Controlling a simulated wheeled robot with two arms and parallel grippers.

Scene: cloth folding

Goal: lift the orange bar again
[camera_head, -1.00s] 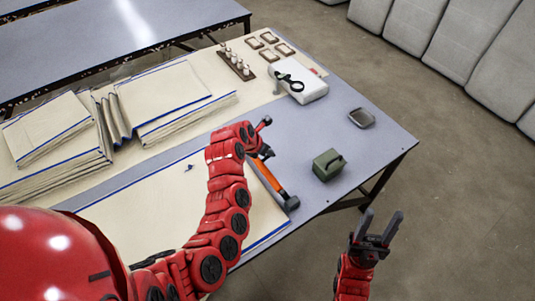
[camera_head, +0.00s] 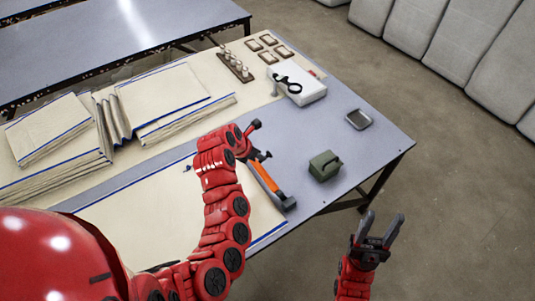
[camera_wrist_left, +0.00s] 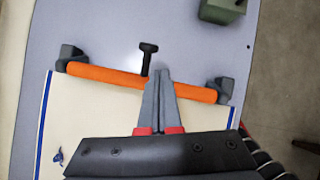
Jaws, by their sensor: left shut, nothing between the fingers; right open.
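The orange bar (camera_head: 264,176) lies along the right edge of the cream cloth (camera_head: 150,215) with blue borders. The left wrist view shows the whole bar (camera_wrist_left: 103,75) with a grey block at each end (camera_wrist_left: 70,55) (camera_wrist_left: 226,89). My left gripper (camera_wrist_left: 162,74) is shut and empty. Its fingertips overlap the bar's middle in that view; I cannot tell whether they touch it. In the head view my left wrist hides the bar's far end. My right gripper (camera_head: 383,222) is open and empty, off the table's front right side.
A black T-shaped piece (camera_wrist_left: 148,52) shows just beyond the bar. A green box (camera_head: 325,166) and a grey tray (camera_head: 359,119) stand on the bare right part of the table (camera_head: 375,150). Folded cloth stacks (camera_head: 50,130) lie on the left.

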